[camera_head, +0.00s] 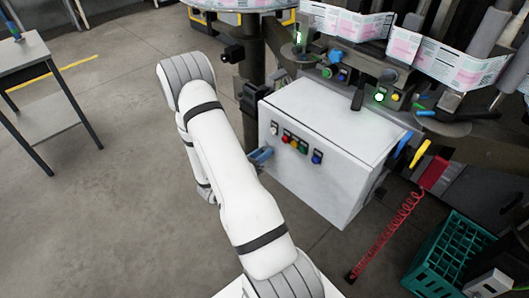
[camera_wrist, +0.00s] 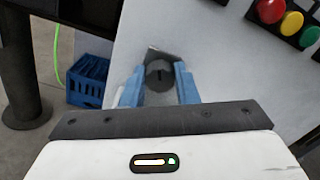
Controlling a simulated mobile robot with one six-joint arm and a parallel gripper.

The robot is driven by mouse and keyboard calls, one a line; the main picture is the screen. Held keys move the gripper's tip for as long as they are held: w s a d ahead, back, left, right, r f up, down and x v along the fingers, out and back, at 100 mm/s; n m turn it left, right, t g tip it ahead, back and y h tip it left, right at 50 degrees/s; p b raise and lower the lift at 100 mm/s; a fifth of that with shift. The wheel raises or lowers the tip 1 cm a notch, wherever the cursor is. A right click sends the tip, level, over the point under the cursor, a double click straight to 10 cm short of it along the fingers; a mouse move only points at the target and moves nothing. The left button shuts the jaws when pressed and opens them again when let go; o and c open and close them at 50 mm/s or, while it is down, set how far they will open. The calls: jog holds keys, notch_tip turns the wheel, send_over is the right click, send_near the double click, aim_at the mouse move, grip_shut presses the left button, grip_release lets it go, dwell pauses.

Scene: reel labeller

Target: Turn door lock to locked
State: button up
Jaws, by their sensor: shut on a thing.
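The door lock (camera_wrist: 159,75) is a dark round knob with a slot, on the light grey cabinet face in the wrist view. A small metal plate shows behind it. My gripper (camera_wrist: 160,86) has blue fingers, one on each side of the knob, and is shut on it. In the head view my gripper (camera_head: 261,156) reaches the left side of the white cabinet's (camera_head: 330,130) front face. The lock is hidden there behind my arm and fingers.
Coloured buttons (camera_head: 295,142) sit on the cabinet front, close to my gripper; red, yellow and green ones (camera_wrist: 292,21) show in the wrist view. A teal crate (camera_head: 455,255) and a red coiled hose (camera_head: 390,235) are at right. A blue crate (camera_wrist: 88,82) stands beyond the cabinet edge.

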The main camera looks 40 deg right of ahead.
jog(key=shift+w, duration=0.1)
dwell(0.3)
jog(key=o, duration=1)
jog(key=shift+c, duration=0.2)
jog(key=a, duration=0.8)
jog(key=shift+s+b, duration=0.35)
